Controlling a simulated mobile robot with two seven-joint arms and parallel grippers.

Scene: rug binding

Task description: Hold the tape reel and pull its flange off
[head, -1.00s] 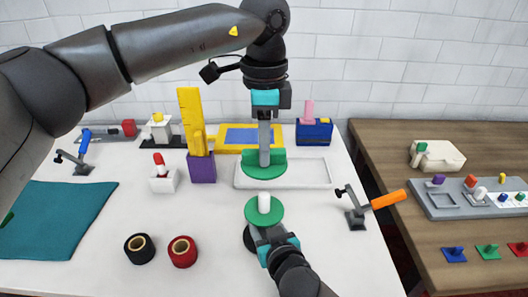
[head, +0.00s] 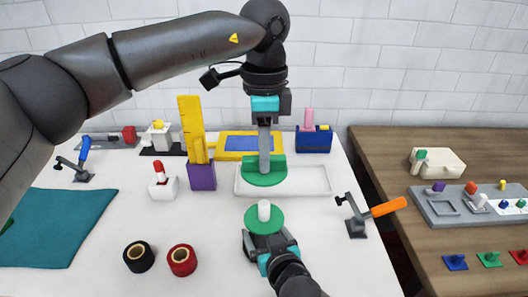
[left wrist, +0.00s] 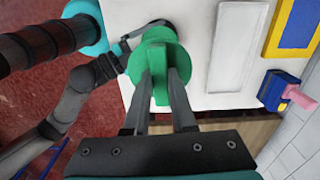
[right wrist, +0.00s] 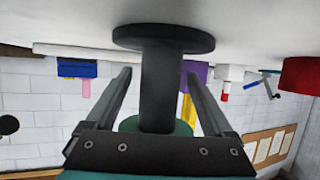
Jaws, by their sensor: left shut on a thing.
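My left gripper (head: 265,163) is shut on the upright tab of a green flange (head: 266,180) and holds it in the air. In the left wrist view the tab (left wrist: 160,78) is between the fingers, with another green disc behind it. The tape reel stands on the table nearer me, apart from the held flange, with a green disc (head: 264,222) and a white core (head: 264,209) on top. My right gripper (right wrist: 158,70) is open around the reel's dark column (right wrist: 163,85), above its black base disc (right wrist: 163,38).
A white tray (head: 323,180) lies behind the reel. Black (head: 138,257) and red (head: 182,261) rolls stand left, and a clamp with an orange handle (head: 388,207) stands right. A purple block with a yellow piece (head: 202,176) is behind left. Bare table lies left of the reel.

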